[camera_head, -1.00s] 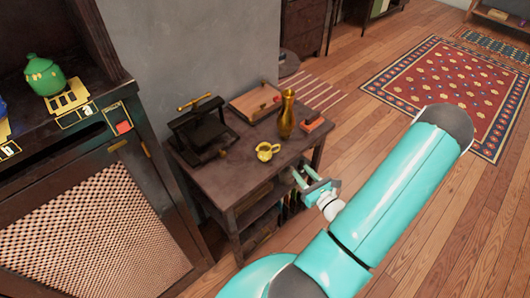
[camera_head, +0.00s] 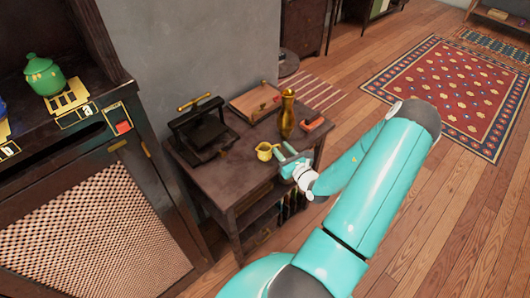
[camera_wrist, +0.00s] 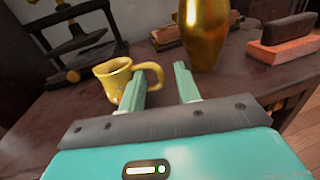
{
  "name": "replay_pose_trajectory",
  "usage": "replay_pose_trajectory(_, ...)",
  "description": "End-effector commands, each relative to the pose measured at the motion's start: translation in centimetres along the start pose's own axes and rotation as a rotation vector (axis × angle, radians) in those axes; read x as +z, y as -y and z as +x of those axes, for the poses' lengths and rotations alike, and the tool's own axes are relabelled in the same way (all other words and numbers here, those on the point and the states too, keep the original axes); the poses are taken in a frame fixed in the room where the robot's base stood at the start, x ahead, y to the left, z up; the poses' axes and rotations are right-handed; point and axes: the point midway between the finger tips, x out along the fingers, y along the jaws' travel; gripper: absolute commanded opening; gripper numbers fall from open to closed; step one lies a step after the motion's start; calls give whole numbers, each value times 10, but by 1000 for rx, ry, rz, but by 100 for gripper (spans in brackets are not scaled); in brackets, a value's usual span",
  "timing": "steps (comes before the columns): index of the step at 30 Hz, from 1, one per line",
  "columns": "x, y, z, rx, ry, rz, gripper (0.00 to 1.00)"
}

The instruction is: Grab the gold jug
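The gold jug (camera_head: 264,152), small with a flared rim and a loop handle, stands upright on the dark wooden side table (camera_head: 240,184). In the wrist view the jug (camera_wrist: 112,80) is left of centre, its handle turned right towards my fingers. My gripper (camera_head: 281,153) is open at the jug's right side, just above the tabletop. In the wrist view my gripper (camera_wrist: 160,68) has its left finger overlapping the jug's handle, and part of the handle shows in the gap between the fingers. I cannot tell whether they touch.
A tall gold vase (camera_head: 287,116) stands close behind my gripper. The tabletop in front of the jug is clear.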

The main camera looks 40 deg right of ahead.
Motion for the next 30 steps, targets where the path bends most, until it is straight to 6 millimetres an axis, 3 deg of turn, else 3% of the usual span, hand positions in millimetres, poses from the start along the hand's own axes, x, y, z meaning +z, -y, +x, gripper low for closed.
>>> replay_pose_trajectory(8,0,1,5,-2,0,0,31)
replay_pose_trajectory(13,0,1,5,-1,0,0,0)
replay_pose_trajectory(30,7,3,6,2,1,-2,0)
